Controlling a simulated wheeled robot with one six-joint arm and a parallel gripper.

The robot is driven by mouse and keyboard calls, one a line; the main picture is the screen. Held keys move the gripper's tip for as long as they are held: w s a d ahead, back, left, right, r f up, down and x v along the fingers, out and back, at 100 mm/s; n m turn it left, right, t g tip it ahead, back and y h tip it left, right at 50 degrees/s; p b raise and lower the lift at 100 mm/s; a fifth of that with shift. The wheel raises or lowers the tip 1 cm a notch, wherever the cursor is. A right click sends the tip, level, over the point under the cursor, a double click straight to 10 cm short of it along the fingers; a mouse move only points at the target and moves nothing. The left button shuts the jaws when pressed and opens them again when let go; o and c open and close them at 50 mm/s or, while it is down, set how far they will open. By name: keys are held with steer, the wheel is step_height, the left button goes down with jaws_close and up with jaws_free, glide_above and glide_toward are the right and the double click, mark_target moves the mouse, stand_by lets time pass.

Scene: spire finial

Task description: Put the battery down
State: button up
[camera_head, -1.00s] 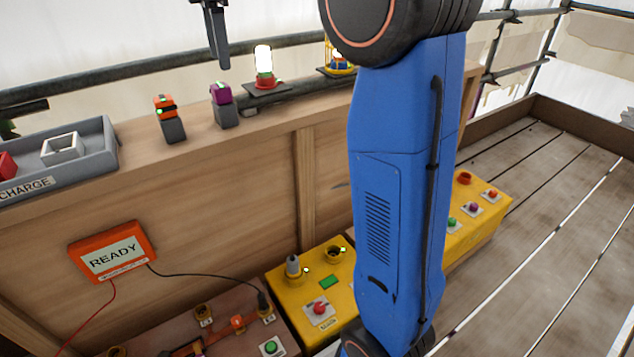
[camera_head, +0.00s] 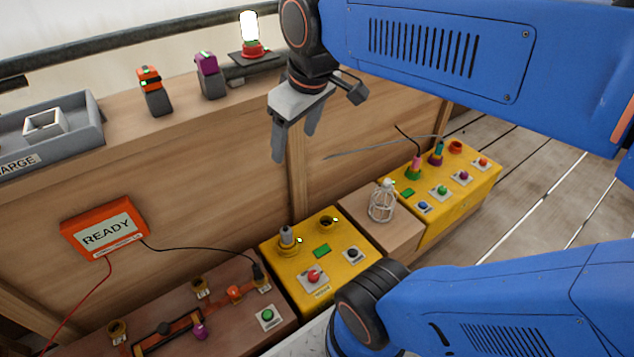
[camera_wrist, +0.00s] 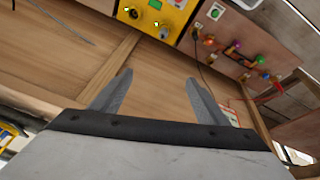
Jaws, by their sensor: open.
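My gripper (camera_head: 295,147) is open in front of the wooden panel, below the ledge, with nothing between its fingers. The open fingers (camera_wrist: 158,76) also show in the wrist view, with bare wood between them. Two battery-like blocks stand on the ledge to the left of my gripper: an orange and black one (camera_head: 149,78) and a purple one (camera_head: 206,63). Each sits upright on a dark grey base and shows a small green light. My gripper is apart from both. I cannot tell which block the task means.
A grey tray (camera_head: 85,137) with a pale square frame (camera_head: 44,123) is at the left. A lit lamp (camera_head: 249,38) stands on the ledge. The plank floor at right is clear.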

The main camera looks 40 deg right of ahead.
steer(key=s+f+m+t, duration=0.1)
steer(key=s+f+m, duration=0.2)
steer(key=s+f, duration=0.3)
step_height(320, 180, down, 2)
steer(key=shift+s+d+f, duration=0.15)
steer(key=shift+s+d, duration=0.15)
stand_by(0.8)
